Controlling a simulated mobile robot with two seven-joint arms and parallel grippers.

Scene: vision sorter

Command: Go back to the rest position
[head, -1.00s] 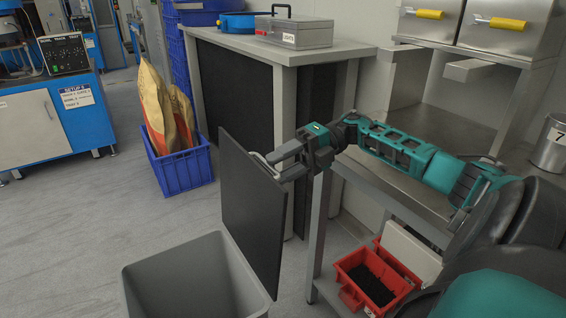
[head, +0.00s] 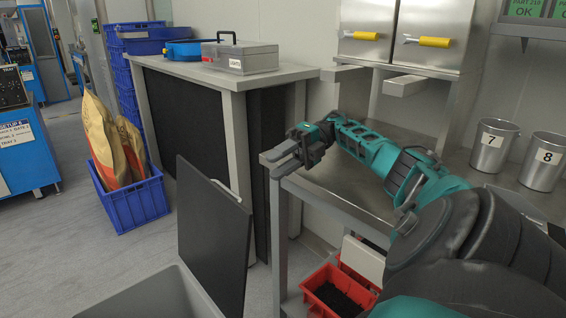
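My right gripper (head: 268,166) is at the near left corner of the steel bench (head: 345,187), seemingly just above its top. Its two grey fingers are apart with nothing between them. My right arm reaches in from the lower right, over the bench. My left gripper is not in view. A dark flat panel (head: 213,235) stands upright at the grey bin (head: 150,297), below and left of the gripper. A pale handle (head: 226,190) shows at its top edge, clear of the fingers.
A grey-topped cabinet (head: 215,82) with a grey toolbox (head: 240,58) stands behind. A blue crate (head: 135,205) holds sacks on the floor. Red bins (head: 335,295) sit below the bench. Metal buckets 7 (head: 494,148) and 8 (head: 545,163) are at right.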

